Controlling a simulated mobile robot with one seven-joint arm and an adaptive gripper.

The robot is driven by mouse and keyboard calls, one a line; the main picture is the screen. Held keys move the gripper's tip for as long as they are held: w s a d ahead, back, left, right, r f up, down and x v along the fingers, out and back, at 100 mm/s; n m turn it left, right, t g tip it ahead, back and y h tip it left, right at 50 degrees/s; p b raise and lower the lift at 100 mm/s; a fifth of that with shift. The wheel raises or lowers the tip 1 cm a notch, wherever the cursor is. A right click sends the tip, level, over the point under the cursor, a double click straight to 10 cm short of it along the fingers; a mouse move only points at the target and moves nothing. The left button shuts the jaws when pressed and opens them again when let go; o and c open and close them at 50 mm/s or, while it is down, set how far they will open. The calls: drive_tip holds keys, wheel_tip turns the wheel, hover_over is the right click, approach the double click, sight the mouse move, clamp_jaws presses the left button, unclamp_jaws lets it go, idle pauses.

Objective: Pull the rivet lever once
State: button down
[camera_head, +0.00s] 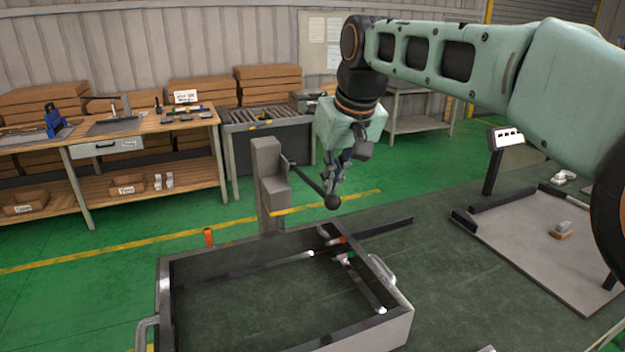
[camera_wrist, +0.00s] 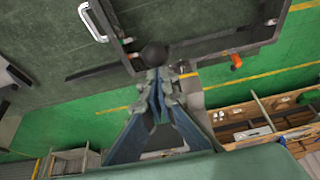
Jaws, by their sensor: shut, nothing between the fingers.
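The rivet lever (camera_head: 309,181) is a dark rod with a round black ball at its end (camera_head: 332,202). It slopes down to the right from a grey upright post (camera_head: 268,185) behind the tray. My gripper (camera_head: 332,188) points down at the ball end, with its fingertips just above or beside the ball. In the wrist view the ball (camera_wrist: 154,54) shows just beyond my fingertips (camera_wrist: 158,78). The fingers are together with nothing between them. Whether they touch the ball or rod is not clear. The rod is mostly hidden by my gripper in the wrist view.
A grey open tray (camera_head: 403,319) with handles and several rods stands in front of the post. An orange cylinder (camera_head: 208,237) is near its back left corner. A flat board (camera_head: 510,240) lies at right. Workbenches (camera_head: 150,124) line the back wall.

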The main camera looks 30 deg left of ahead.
sight(330, 208)
drive_tip(key=shift+f+b, duration=1.85)
drive_tip(key=shift+f, duration=1.25)
wheel_tip(330, 208, up, 20)
drive_tip(key=p, duration=1.5)
drive_tip(key=shift+r, duration=0.15)
drive_tip(key=shift+w, duration=0.1)
